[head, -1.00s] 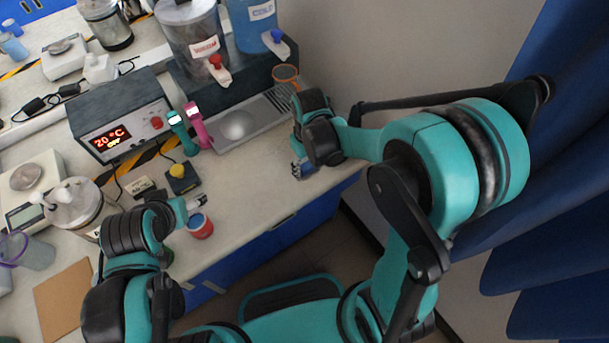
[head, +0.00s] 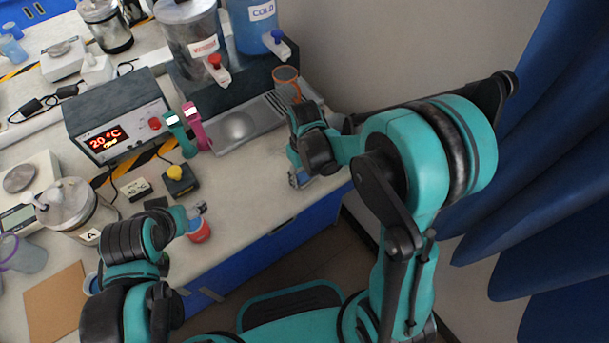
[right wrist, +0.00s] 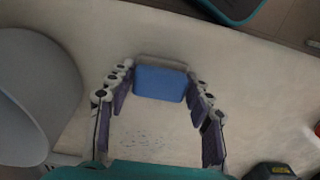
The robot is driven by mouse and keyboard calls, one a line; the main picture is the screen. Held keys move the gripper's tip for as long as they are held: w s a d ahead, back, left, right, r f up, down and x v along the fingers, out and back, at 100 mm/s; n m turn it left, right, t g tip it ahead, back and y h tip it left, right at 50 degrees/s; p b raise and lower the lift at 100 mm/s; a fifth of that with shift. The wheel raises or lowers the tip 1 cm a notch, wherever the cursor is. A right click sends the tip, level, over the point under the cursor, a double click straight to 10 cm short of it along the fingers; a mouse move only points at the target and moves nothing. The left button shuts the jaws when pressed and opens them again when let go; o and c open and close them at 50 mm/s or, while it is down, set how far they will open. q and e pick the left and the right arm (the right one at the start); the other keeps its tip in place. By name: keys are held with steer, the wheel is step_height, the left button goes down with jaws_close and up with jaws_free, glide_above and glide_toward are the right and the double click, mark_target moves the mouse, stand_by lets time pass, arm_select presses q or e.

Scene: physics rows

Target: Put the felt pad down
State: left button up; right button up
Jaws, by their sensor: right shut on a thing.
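The blue felt pad (right wrist: 160,83) lies between the fingertips of my right gripper (right wrist: 160,92) in the right wrist view. The fingers are shut on it from both sides. It is just above or on the pale worktop; I cannot tell whether it touches. In the head view my right gripper (head: 298,179) is low over the worktop near its front edge, and the pad is mostly hidden there. My left gripper (head: 194,211) is beside a red and blue cup (head: 199,231); its finger opening is unclear.
A metal drip tray (head: 240,127) and an orange-rimmed cup (head: 287,84) stand behind my right gripper. A grey round vessel (right wrist: 35,100) is close on the left in the right wrist view. Bare worktop (head: 240,190) lies between the grippers.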

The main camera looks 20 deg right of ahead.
steer(key=shift+s+f, duration=0.2)
steer(key=shift+f, duration=0.15)
steer(key=shift+a+f, duration=0.1)
steer(key=shift+f, duration=0.05)
steer(key=shift+c, duration=0.7)
steer(key=o, duration=1.3)
steer(key=shift+f, duration=0.1)
steer(key=shift+w, duration=0.2)
steer(key=shift+s, duration=0.1)
